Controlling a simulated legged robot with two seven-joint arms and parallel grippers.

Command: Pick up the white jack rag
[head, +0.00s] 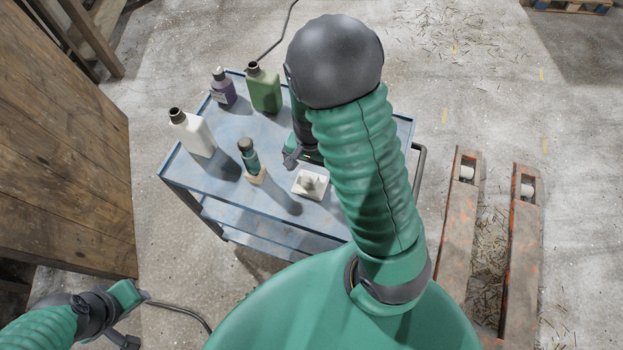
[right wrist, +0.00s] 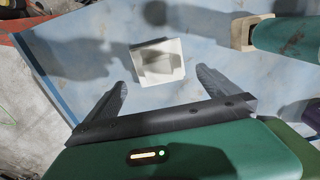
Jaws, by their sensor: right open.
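The white jack rag (head: 310,184) lies as a small white square with a raised, shaded middle on the blue cart top, near its front edge. In the right wrist view the rag (right wrist: 160,70) lies just beyond the fingertips, roughly centred between them. My right gripper (right wrist: 162,84) is open and empty above the cart. In the head view the right gripper (head: 303,158) is partly hidden behind my own arm, close behind the rag. My left gripper (head: 128,316) is at the lower left, away from the cart; its jaw opening is unclear.
The blue cart (head: 230,205) also carries a white bottle (head: 195,135), a purple bottle (head: 223,92), a green bottle (head: 264,92) and a teal tool with a tan block (head: 256,176) left of the rag. Wooden panels (head: 70,150) stand left; a worn pallet (head: 460,230) lies right.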

